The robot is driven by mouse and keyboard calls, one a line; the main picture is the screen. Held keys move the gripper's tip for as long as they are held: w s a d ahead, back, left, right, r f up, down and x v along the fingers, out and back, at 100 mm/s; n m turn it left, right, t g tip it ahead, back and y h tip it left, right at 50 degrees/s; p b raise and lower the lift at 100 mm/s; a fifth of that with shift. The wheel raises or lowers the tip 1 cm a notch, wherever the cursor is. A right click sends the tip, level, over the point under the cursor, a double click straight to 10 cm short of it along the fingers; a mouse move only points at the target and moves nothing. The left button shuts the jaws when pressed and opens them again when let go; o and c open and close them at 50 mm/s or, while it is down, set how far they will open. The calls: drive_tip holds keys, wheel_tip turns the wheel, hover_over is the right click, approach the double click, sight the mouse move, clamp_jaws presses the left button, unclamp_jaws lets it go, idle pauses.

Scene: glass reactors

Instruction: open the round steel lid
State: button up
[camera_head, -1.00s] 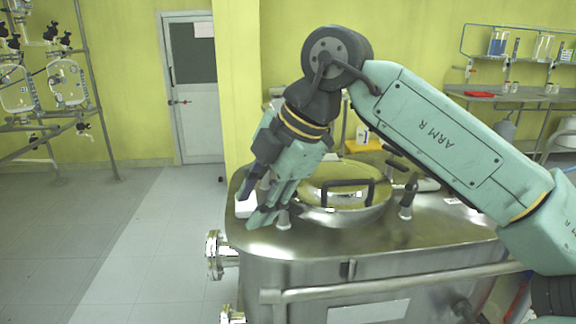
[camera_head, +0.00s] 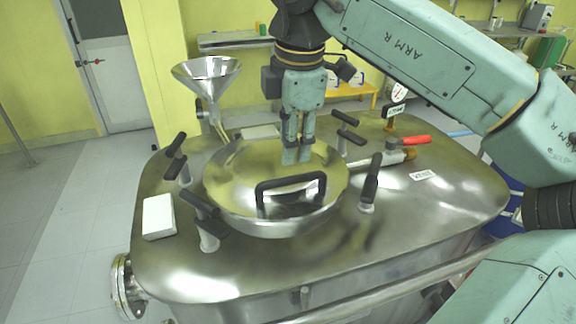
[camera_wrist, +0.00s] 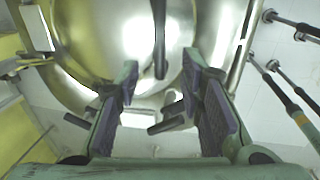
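The round steel lid (camera_head: 235,180) lies on top of the steel vessel and looks closed. A black bar handle (camera_head: 291,184) arches over its near side. My gripper (camera_head: 297,160) points down over the lid, beyond the handle in the head view. In the wrist view its two fingers (camera_wrist: 160,78) are apart with nothing held between them. The dark handle (camera_wrist: 160,40) shows ahead, in line with the gap between the fingers. Black-handled clamps stand around the lid, one at the near left (camera_head: 207,222) and one at the right (camera_head: 369,185).
A steel funnel (camera_head: 207,80) rises behind the lid at the left. A white block (camera_head: 158,217) lies on the vessel top (camera_head: 240,280). A red-handled valve (camera_head: 402,141) and a gauge (camera_head: 398,92) stand to the right. The front of the vessel top is clear.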

sight(288, 178)
drive_tip(key=f, duration=0.2)
drive_tip(key=w+f+p, duration=0.1)
drive_tip(key=f, duration=0.5)
drive_tip(key=shift+w+a+f, duration=0.25)
drive_tip(key=shift+w+a, duration=0.05)
drive_tip(key=shift+w, duration=0.05)
drive_tip(key=shift+c, duration=0.5)
clamp_jaws()
